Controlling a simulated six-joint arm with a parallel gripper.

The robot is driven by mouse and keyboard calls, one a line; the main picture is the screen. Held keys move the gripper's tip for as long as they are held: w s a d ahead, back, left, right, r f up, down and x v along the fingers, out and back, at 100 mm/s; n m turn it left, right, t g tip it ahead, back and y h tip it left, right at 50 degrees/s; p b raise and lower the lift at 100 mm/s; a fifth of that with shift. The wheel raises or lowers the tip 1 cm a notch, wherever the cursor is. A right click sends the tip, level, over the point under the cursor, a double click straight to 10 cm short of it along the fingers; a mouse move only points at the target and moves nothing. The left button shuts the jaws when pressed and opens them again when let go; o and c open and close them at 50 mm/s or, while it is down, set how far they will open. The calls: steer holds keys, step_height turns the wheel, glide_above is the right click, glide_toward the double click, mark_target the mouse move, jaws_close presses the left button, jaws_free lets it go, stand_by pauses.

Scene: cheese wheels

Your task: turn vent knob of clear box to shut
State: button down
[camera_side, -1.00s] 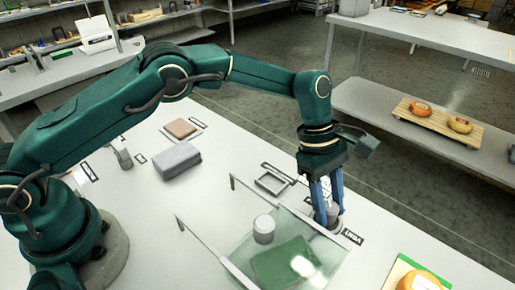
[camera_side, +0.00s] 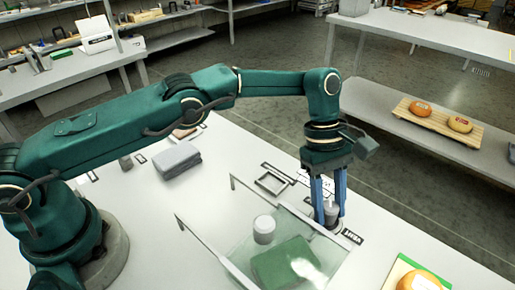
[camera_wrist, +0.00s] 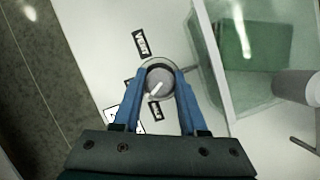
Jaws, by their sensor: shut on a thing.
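The vent knob (camera_wrist: 159,82) is a grey round knob with a pale pointer mark, on a round base beside the clear box (camera_side: 222,260). In the wrist view its pointer slants between lower left and upper right. Small black labels, one reading like "VENT" (camera_side: 352,236), lie near it. My gripper (camera_side: 330,222) points down at the knob, its blue fingers closed on both sides of it; it also shows in the wrist view (camera_wrist: 159,88). The clear box holds a green block (camera_side: 283,262), and a white cylinder (camera_side: 264,229) shows at its lid.
A grey folded cloth (camera_side: 178,161) and a small square frame (camera_side: 272,183) lie on the white table. A cheese wheel on a green-edged board (camera_side: 405,262) is at the front right. More cheeses sit on a wooden rack (camera_side: 437,122) on the shelf behind.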

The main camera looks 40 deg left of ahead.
steer(key=shift+a, duration=0.1)
steer(key=shift+c, duration=2.2)
jaws_free()
steer(key=shift+n, duration=0.5)
